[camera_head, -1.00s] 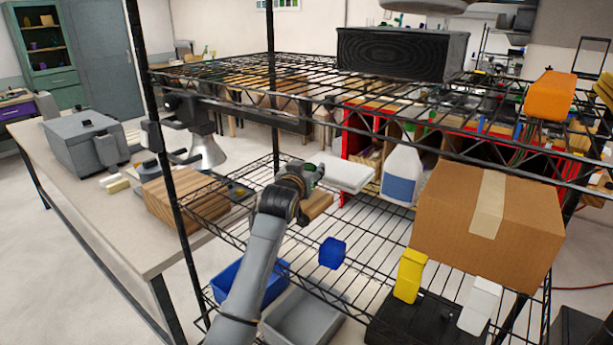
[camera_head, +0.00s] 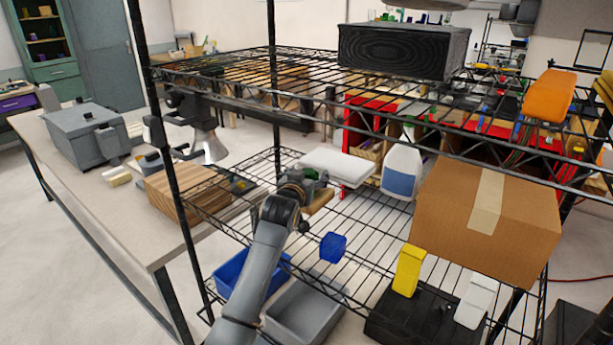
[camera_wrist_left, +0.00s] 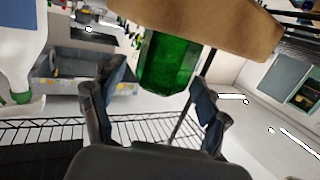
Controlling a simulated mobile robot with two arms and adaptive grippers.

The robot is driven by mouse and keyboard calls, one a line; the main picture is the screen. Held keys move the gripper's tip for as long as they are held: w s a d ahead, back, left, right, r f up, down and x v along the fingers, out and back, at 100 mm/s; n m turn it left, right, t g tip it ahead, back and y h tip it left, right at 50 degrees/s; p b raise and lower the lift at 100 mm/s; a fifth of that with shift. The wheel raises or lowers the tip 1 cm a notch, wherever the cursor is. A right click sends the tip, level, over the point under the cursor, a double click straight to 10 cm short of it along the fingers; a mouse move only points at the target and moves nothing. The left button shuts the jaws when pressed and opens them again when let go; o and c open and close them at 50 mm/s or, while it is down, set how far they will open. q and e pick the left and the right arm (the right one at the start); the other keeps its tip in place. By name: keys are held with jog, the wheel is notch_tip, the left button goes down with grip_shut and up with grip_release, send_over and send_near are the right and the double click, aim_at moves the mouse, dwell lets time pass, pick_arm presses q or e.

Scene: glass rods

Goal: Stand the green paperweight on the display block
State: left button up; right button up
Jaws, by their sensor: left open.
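The green paperweight (camera_wrist_left: 168,65) is a faceted green glass piece. In the left wrist view, which appears upside down, it is upright with its base against the brown wooden display block (camera_wrist_left: 225,22) and looks to stand on it. My left gripper (camera_wrist_left: 155,95) is open, with its dark fingers on either side of the paperweight and gaps showing. In the head view my left gripper (camera_head: 301,184) is over the wire shelf, at the wooden block (camera_head: 319,202). The paperweight is mostly hidden there. My right gripper is not in view.
A blue piece (camera_head: 333,247), a yellow piece (camera_head: 408,270) and a white piece (camera_head: 473,301) stand nearer the front. A cardboard box (camera_head: 487,220), spray bottle (camera_head: 401,170) and white slab (camera_head: 337,165) surround the block. Wire shelving (camera_head: 300,107) runs overhead.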

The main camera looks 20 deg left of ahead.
pick_arm(q)
jog(key=shift+s, duration=0.1)
jog(key=s+r+b, duration=0.2)
jog(key=s, duration=0.9)
jog(key=shift+s+d+b, duration=0.3)
jog(key=shift+s, duration=0.05)
